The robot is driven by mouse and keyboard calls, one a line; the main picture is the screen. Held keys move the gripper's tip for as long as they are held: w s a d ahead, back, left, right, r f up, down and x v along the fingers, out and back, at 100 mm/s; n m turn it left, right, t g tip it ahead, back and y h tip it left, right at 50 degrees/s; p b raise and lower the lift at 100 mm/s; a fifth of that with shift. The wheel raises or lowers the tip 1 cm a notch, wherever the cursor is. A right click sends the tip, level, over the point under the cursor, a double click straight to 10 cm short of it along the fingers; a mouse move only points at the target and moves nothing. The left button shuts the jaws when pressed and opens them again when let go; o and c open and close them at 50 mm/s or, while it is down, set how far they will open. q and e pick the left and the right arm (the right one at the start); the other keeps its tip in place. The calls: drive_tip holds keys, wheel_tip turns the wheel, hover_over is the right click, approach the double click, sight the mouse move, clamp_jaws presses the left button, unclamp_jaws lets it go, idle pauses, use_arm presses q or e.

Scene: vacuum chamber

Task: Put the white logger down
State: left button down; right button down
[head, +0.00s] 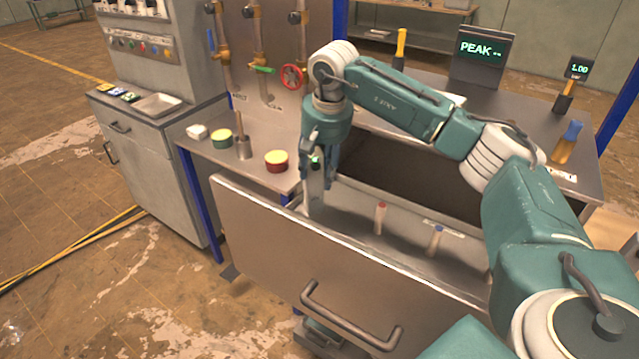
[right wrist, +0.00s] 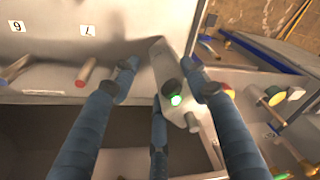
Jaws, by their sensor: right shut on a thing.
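The white logger (right wrist: 160,62) is a pale slab with a dark round knob and a lit green spot, seen between the blue fingers in the right wrist view. In the head view the logger (head: 309,196) is a narrow pale strip, mostly hidden by the fingers. My right gripper (head: 321,180) points down and is shut on it, at the left end of the open drawer (head: 300,245). It also shows in the right wrist view (right wrist: 163,72). I cannot tell whether the logger touches the drawer floor. My left gripper is not in view.
A red valve wheel (head: 291,77) is behind.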

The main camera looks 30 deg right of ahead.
sight(319, 187)
wheel_tip(319, 187, down, 4)
drive_tip(key=shift+p, duration=0.5)
drive_tip(key=shift+f, duration=0.5)
drive_tip(key=c, duration=0.9)
unclamp_jaws()
drive_tip(key=shift+f, duration=0.1)
